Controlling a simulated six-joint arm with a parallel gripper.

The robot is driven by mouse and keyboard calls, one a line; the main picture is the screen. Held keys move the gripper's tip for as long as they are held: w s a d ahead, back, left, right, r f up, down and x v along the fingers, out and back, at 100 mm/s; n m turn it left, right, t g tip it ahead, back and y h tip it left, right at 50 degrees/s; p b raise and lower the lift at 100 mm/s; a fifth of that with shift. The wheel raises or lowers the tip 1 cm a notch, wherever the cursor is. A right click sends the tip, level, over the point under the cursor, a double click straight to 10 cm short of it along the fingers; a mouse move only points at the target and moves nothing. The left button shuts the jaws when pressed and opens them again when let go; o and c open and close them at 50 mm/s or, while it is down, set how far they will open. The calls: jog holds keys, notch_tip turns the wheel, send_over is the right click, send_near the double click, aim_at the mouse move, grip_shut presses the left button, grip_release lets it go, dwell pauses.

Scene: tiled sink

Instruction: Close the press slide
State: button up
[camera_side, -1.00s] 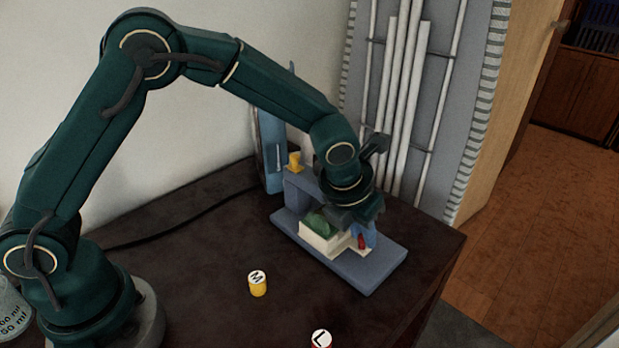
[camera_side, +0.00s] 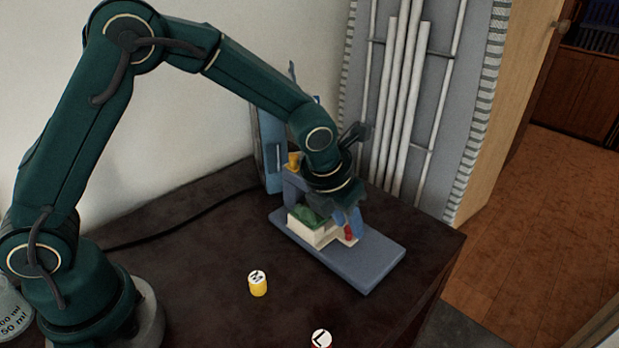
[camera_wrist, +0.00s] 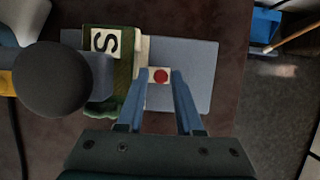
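The press stands on a blue-grey base plate (camera_side: 365,262) on the dark table. Its slide (camera_side: 318,232) is a cream tray carrying a green piece (camera_side: 305,216), partly under the press's upright frame. The green piece has a white "S" label in the wrist view (camera_wrist: 105,41). A red knob (camera_side: 349,231) sits on the slide's outer end and shows as a red disc in the wrist view (camera_wrist: 160,75). My gripper (camera_wrist: 160,76) points down at this end, its blue fingers on either side of the knob. A narrow gap shows beside the knob, so the fingers look open.
A yellow piece marked "M" (camera_side: 258,284) and a piece marked "L" (camera_side: 321,338) stand on the table in front. The base plate's right end is bare. A wall and a rack with white pipes (camera_side: 400,100) stand behind; the table edge is to the right.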

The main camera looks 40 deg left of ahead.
jog(key=shift+v, duration=2.3)
jog(key=shift+a+r, duration=0.15)
jog(key=shift+r, duration=0.05)
jog(key=s+a+r+m, duration=0.2)
jog(key=s+m, duration=0.4)
jog(key=m, duration=0.6)
jog(key=s+a+r+m, duration=0.2)
jog(key=s+m, duration=0.4)
jog(key=m, duration=0.6)
jog(key=s+a+r+m+t, duration=0.1)
jog(key=s+a+r+m, duration=0.2)
jog(key=m, duration=0.9)
jog(key=s, duration=0.3)
jog(key=shift+s+a, duration=0.3)
jog(key=shift+a, duration=0.05)
